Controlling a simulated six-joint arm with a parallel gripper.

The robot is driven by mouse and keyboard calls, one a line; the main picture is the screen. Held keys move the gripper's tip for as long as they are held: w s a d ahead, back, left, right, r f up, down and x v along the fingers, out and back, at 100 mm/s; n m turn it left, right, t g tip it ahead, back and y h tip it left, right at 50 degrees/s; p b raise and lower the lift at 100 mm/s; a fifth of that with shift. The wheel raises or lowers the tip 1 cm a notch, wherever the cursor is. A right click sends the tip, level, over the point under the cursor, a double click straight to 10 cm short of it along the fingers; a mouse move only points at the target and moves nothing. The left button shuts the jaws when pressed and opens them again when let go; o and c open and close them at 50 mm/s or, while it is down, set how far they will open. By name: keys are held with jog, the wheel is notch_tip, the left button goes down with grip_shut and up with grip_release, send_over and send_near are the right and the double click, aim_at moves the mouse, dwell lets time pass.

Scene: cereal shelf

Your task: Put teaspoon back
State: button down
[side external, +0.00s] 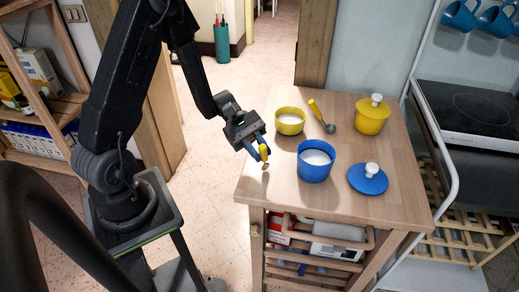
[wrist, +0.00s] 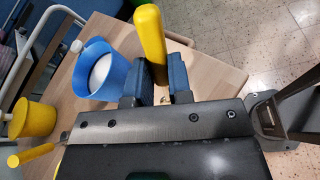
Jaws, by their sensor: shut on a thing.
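My gripper (side external: 259,152) is shut on the yellow handle of a teaspoon (side external: 264,150), above the table's left edge. The handle (wrist: 151,38) stands up between the blue fingers in the wrist view. The spoon's small bowl points down near the tabletop; whether it touches is unclear. The open blue canister (side external: 314,165) with white contents stands to the right of my gripper. Its blue lid (side external: 368,180) with a white knob lies on the table farther right. An open yellow canister (side external: 289,123) stands behind, with a second yellow-handled spoon (side external: 316,109) lying beside it.
A lidded yellow canister (side external: 372,116) stands at the table's back right. The wooden table (side external: 330,210) has clear room along its front. A stove (side external: 470,105) is at the right, with blue mugs (side external: 460,16) hanging above it. A wooden shelf (side external: 60,112) with boxes is at the left.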

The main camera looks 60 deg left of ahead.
jog(key=c, duration=1)
grip_release()
jog(key=shift+f, duration=0.1)
jog(key=shift+c, duration=0.2)
jog(key=shift+a+r, duration=0.15)
jog(key=shift+r, duration=0.05)
jog(key=w+v, duration=0.1)
jog(key=v, duration=1)
jog(key=s+d+r+m+t+y, duration=0.4)
jog(key=s+d+r+m+y, duration=0.8)
jog(key=r+m+y, duration=0.2)
jog(key=shift+s+d+r+m+t+y, duration=0.2)
jog(key=shift+m+t+y, duration=0.15)
jog(key=shift+m, duration=0.25)
